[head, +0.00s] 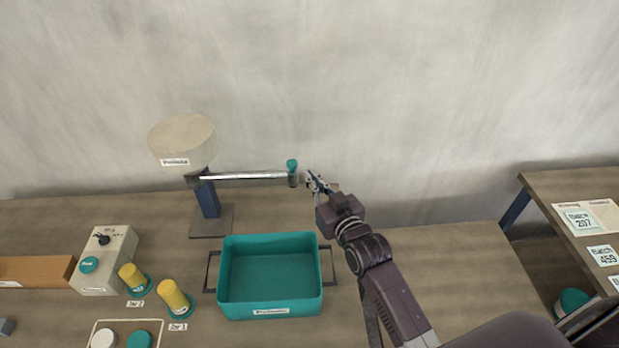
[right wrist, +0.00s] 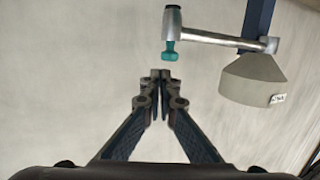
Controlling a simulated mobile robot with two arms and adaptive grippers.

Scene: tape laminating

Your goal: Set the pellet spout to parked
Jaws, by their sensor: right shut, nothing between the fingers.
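The pellet spout (head: 245,176) is a horizontal silver tube reaching right from below a beige hopper (head: 182,138) on a blue post (head: 208,200). Its right end has a dark collar with a teal knob (head: 292,164) on top. The spout (right wrist: 220,40) also shows in the right wrist view, with its teal knob (right wrist: 170,50) just beyond my fingertips. My right gripper (head: 314,182) is shut and empty, a little right of the spout's end and apart from it. It also shows in the right wrist view (right wrist: 160,75). My left gripper is not in view.
A teal bin (head: 270,311) with side handles stands on the table below the spout. A second table (head: 560,188) is at right. The wall is close behind.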

